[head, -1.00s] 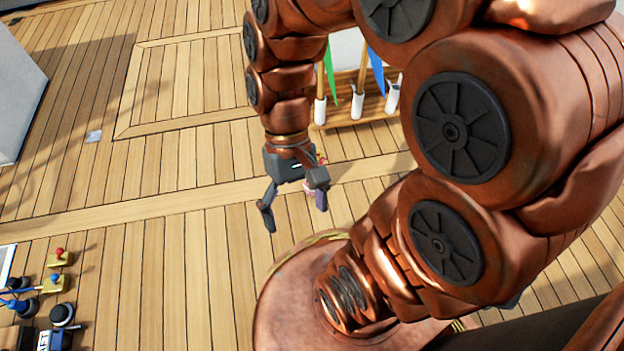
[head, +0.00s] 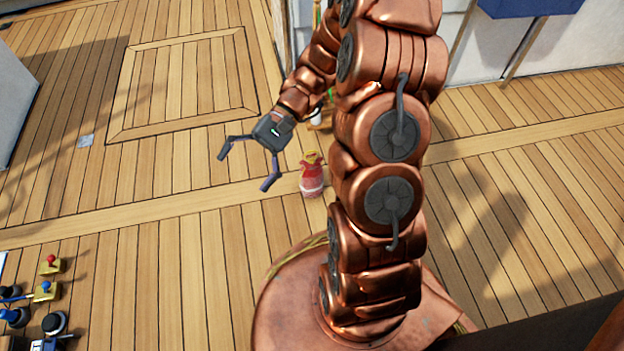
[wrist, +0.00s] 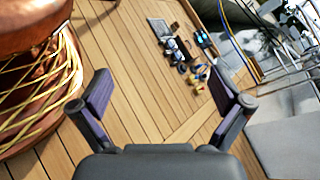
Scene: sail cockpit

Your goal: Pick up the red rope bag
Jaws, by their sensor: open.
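The red rope bag (head: 312,178) stands upright on the deck in the head view, with a yellow top and a pale band near its base. It is just left of my arm. My gripper (head: 243,169) is open and empty, up and to the left of the bag in the picture and apart from it. In the wrist view my gripper (wrist: 163,108) shows both fingers spread with bare planks between them. The bag is not visible in the wrist view.
Yellow-based levers (head: 46,290) and dark winch-like fittings (head: 54,323) sit at the lower left. The wrist view shows similar fittings (wrist: 182,55) and a metal rail (wrist: 270,70). A raised plank panel (head: 180,85) lies behind. The deck left of the bag is clear.

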